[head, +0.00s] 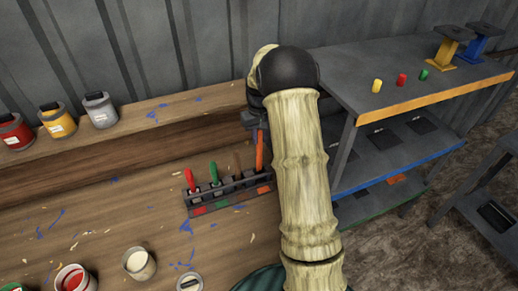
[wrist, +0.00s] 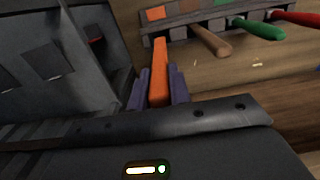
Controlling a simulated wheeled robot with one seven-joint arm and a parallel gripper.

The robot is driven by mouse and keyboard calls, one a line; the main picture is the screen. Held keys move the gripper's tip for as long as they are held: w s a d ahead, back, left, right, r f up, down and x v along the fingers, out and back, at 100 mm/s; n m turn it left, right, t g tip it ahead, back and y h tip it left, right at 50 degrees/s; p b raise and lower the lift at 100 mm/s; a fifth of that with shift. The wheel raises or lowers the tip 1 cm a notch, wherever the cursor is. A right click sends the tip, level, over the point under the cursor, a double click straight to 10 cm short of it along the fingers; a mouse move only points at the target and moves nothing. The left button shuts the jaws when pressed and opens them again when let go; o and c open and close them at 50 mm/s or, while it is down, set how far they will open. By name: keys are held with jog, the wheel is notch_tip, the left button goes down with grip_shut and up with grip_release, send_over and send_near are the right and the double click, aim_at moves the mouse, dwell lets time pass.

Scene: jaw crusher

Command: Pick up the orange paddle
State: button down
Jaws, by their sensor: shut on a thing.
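The orange paddle (head: 260,152) stands upright at the right end of the dark rack (head: 226,191) on the wooden bench. In the wrist view the orange paddle (wrist: 159,66) runs between the two dark fingers of my gripper (wrist: 158,88). My gripper is shut on it. In the head view my gripper (head: 256,122) is mostly hidden behind my arm, at the paddle's upper part. The paddle's far end lies close to the rack; I cannot tell if it is seated in its slot or clear of it.
Red (head: 190,180), green (head: 214,172) and brown (head: 237,163) paddles stand in the rack to the left. Paint cans (head: 99,110) line the back ledge. Open pots (head: 139,263) stand at the front. A grey shelf unit (head: 345,75) bearing small coloured pieces stands right of my arm.

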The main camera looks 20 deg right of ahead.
jog(key=shift+r, duration=1.55)
